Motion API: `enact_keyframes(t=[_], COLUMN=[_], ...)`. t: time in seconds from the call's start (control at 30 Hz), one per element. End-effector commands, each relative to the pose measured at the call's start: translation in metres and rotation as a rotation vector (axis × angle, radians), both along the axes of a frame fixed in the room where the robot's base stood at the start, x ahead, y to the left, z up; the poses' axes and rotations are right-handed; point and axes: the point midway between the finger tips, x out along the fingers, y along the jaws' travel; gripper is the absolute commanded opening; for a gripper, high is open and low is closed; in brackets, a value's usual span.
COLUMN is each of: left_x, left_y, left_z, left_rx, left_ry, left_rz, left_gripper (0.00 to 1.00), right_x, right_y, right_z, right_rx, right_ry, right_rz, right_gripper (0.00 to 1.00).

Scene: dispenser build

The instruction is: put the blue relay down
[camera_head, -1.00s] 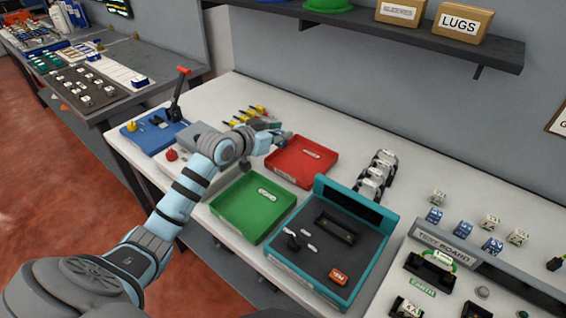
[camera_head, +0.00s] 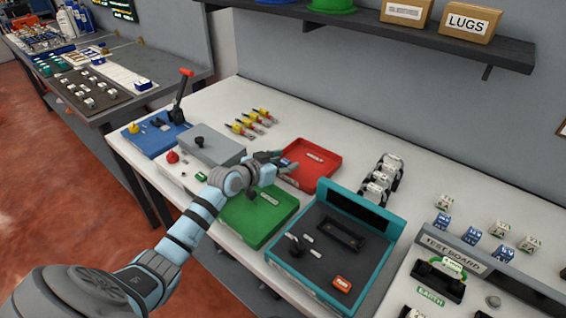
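My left gripper (camera_head: 279,160) is over the left edge of the red tray (camera_head: 322,171), its arm reaching across the green tray. A small blue piece (camera_head: 287,163), which looks like the blue relay, shows between its fingertips. The fingers look closed on it, and it appears to be above the red tray's rim, though the exact height is hard to tell. The red tray has a white label and no other piece visible in it. The green tray (camera_head: 279,222) is partly hidden by my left arm. My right gripper is not in view.
A teal-framed tester (camera_head: 372,275) stands right of the trays. Several blue and white relays (camera_head: 471,235) stand behind the test board (camera_head: 451,252). Yellow-and-red tools (camera_head: 240,128) lie behind a grey box (camera_head: 210,148). A blue lever base (camera_head: 150,140) is at the left.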

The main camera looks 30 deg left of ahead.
Motion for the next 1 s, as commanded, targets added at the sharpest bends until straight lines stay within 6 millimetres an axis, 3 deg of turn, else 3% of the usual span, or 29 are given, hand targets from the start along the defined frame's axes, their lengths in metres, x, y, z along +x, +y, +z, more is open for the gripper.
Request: enact_keyframes(t=[0.37,0.8,1.0], left_x=[-0.007,-0.098,-0.111], left_y=[0.002,0.014,0.015], left_z=[0.007,0.047,0.050], left_rx=[0.003,0.007,0.001], left_ry=[0.002,0.004,0.001], left_rz=[0.001,0.000,-0.001], left_gripper=[0.44,0.44,0.44], right_x=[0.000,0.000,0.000], right_y=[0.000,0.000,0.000], right_z=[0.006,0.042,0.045], right_rx=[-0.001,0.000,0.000], right_ry=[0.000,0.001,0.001], right_rz=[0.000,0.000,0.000], right_gripper=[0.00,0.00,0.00])
